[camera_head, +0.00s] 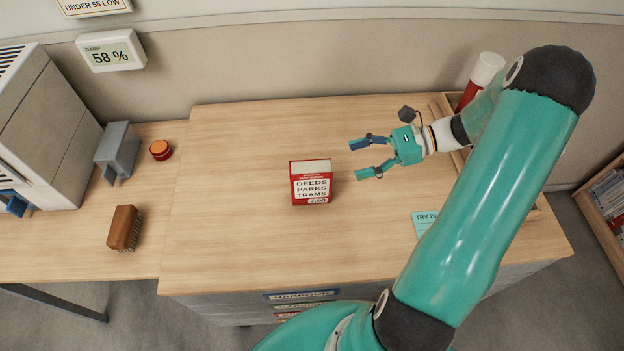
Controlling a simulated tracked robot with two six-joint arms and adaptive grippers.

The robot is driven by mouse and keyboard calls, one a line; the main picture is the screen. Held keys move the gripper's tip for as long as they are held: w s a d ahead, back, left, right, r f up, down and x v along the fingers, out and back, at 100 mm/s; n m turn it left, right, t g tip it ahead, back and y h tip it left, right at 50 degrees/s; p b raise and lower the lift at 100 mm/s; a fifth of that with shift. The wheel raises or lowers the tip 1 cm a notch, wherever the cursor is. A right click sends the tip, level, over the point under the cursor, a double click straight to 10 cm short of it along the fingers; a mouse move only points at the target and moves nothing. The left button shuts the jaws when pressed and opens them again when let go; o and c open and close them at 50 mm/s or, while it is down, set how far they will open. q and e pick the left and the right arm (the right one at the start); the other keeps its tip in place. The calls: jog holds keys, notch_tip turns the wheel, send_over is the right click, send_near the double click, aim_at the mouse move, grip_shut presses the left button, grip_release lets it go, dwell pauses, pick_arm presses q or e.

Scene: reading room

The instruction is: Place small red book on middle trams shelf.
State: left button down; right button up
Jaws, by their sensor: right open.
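A small red book (311,183) stands upright on the wooden cabinet top (240,225). Its white label reads DEEDS, PARKS, TRAMS. My right gripper (356,160) is open and empty to the right of the book, its two fingers pointing left towards it, with a gap between. My left gripper is not in view. No shelf marked trams can be made out; drawer-like fronts with labels (301,295) show below the cabinet's front edge, one reading HARBOUR, the lower ones partly hidden by my arm.
On the left table are a brush (124,229), an orange tin (160,150) and a grey holder (117,150) beside a large grey box (48,125). A wooden tray with a white-capped red cylinder (487,70) is behind my right arm. A crate of books (606,195) is far right.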

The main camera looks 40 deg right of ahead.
aim_at(328, 166)
jog(key=p+x, duration=0.1)
jog(key=x, duration=0.6)
jog(key=shift+w+a+r, duration=0.1)
jog(key=shift+w+a, duration=0.1)
jog(key=shift+a, duration=0.05)
jog(key=p+x, duration=0.1)
jog(key=x, duration=0.2)
jog(key=shift+w+a, duration=0.15)
jog(key=shift+w, duration=0.1)
jog(key=shift+w+a+f, duration=0.2)
jog(key=shift+a+f, duration=0.05)
jog(key=shift+c, duration=0.2)
grip_shut()
